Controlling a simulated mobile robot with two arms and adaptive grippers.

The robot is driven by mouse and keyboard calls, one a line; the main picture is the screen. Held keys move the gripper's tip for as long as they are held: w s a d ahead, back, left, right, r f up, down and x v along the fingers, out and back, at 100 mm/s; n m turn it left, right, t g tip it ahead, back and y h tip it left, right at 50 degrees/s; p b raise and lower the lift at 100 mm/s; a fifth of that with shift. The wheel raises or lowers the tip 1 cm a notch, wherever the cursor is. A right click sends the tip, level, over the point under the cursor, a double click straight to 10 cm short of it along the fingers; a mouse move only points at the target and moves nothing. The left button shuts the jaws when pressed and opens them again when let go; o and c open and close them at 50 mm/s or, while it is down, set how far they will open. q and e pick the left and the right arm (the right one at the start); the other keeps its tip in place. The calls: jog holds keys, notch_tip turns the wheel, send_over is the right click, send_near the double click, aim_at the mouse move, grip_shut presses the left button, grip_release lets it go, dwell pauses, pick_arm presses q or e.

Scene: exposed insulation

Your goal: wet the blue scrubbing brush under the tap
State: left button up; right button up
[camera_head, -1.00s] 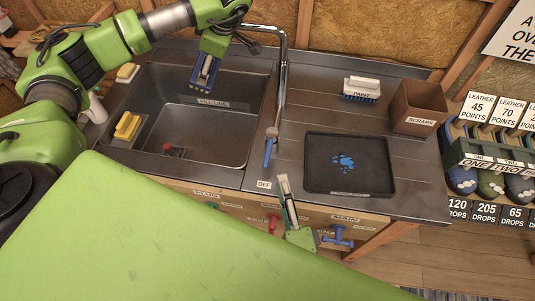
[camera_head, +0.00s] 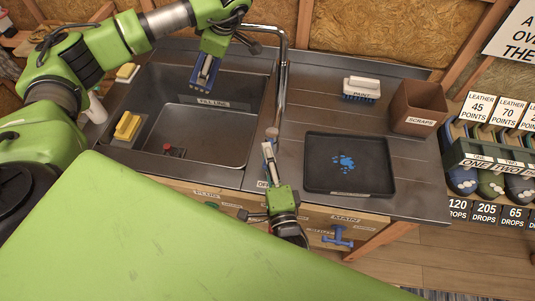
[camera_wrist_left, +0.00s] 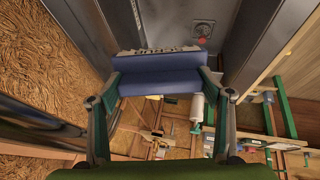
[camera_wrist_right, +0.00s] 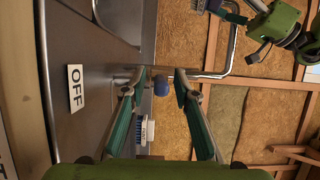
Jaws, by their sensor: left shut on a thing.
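My left gripper (camera_head: 212,50) is shut on the blue scrubbing brush (camera_head: 205,75), held above the sink (camera_head: 190,135) near its back wall. The left wrist view shows the brush's blue body (camera_wrist_left: 160,80) between the fingers. The tap (camera_head: 281,80) rises right of the sink and its pipe bends left at the top, close to my left gripper; no water shows. My right gripper (camera_head: 268,153) is at the tap's lever, which it mostly hides in the head view. In the right wrist view its fingers are apart, with the lever's blue end (camera_wrist_right: 161,88) between their tips.
An OFF label (camera_wrist_right: 75,88) is beside the lever. A black tray with blue paint (camera_head: 350,185), a white-handled brush (camera_head: 361,88) and a brown scraps bin (camera_head: 418,107) stand on the right counter. Yellow sponges (camera_head: 127,126) lie left of the sink.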

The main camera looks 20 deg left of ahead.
jog(key=shift+w+a, duration=0.15)
jog(key=shift+w, duration=0.05)
grip_shut()
jog(key=shift+w+d+n+g+y, duration=0.15)
jog(key=shift+d+n+g+y, duration=0.25)
jog(key=shift+n+g+y, duration=0.35)
jog(key=shift+w+d+n+g+y, duration=0.1)
jog(key=shift+d+n+g+y, duration=0.25)
jog(key=shift+n+g+y, duration=0.35)
grip_release()
